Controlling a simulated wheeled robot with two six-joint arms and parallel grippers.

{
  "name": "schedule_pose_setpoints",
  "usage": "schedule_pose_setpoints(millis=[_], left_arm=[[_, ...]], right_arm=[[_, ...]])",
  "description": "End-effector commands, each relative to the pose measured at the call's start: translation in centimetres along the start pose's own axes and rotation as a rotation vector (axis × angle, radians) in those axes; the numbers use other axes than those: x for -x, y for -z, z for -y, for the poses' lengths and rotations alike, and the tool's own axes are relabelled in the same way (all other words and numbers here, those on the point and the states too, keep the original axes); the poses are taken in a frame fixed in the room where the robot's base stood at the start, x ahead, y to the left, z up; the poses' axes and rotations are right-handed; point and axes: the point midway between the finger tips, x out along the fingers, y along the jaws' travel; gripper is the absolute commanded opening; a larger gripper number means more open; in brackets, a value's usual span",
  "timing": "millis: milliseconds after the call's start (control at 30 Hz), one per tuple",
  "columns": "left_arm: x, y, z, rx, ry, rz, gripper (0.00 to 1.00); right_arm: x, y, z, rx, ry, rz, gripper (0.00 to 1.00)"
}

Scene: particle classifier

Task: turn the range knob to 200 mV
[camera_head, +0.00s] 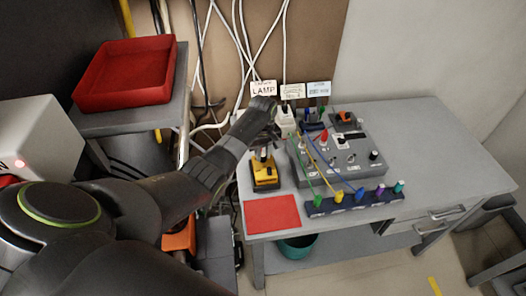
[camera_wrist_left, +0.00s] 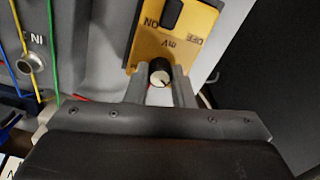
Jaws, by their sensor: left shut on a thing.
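The yellow meter box (camera_head: 265,184) stands at the left end of the grey table. In the left wrist view its yellow face (camera_wrist_left: 146,50) shows a dark switch (camera_wrist_left: 172,14) and the printed words ON, OFF and mV. The range knob (camera_wrist_left: 160,67) is small and black with a pale mark on its top. My left gripper (camera_wrist_left: 160,80) is shut on the knob, one finger on each side. The knob's setting cannot be read. My right gripper is not in view.
A grey console (camera_head: 340,158) with knobs and coloured cables stands right of the meter. A red mat (camera_head: 271,214) lies in front, beside a dark blue strip (camera_head: 325,208) of coloured plugs. A red tray (camera_head: 125,74) sits on a side stand. The table's right part is clear.

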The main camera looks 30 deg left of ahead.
Motion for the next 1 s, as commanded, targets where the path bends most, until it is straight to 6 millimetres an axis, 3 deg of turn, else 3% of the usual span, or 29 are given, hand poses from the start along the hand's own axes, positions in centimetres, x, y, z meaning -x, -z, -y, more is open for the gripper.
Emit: schedule_pose_setpoints(millis=[400, 1000], left_arm=[[0.3, -0.1, 0.0, -0.372, 0.000, 0.002, 0.00], [0.2, 0.0, -0.1, -0.942, 0.000, -0.001, 0.00]], right_arm=[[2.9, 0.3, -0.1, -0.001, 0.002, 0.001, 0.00], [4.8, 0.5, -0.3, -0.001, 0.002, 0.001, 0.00]])
